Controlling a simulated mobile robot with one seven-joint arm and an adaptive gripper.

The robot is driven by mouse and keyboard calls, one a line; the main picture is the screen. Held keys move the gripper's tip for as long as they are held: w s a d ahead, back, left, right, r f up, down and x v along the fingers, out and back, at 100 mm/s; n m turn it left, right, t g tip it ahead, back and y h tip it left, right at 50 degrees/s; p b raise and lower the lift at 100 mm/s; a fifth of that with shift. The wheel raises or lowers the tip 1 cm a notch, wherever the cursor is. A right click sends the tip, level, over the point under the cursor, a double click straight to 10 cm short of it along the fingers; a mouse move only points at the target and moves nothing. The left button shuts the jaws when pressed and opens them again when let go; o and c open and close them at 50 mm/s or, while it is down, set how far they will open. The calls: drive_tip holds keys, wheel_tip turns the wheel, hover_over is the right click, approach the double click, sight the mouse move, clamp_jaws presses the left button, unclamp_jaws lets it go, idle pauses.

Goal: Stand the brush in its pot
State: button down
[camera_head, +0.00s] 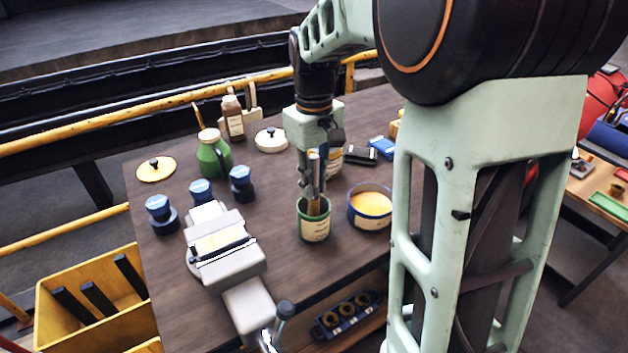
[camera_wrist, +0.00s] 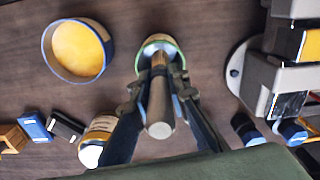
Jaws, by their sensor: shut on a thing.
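The brush (camera_wrist: 160,118) is held between the fingers of my gripper (camera_head: 312,183), which is shut on its handle. The handle looks close to upright, and its end faces the wrist camera. The pot (camera_head: 314,226) is green with a pale label and stands on the bench below my gripper. The brush's lower part goes into the pot's mouth in the head view. The pot's green rim (camera_wrist: 172,42) shows around the brush in the wrist view. The brush's bottom end is hidden, so I cannot tell whether it touches the pot's floor.
A blue-rimmed tin with yellow contents (camera_head: 370,204) stands just right of the pot. A grey vise (camera_head: 228,262) sits at the left front.

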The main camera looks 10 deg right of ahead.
drive_tip(key=c, duration=1.8)
unclamp_jaws()
wheel_tip(320, 180, up, 12)
drive_tip(key=shift+r, duration=0.1)
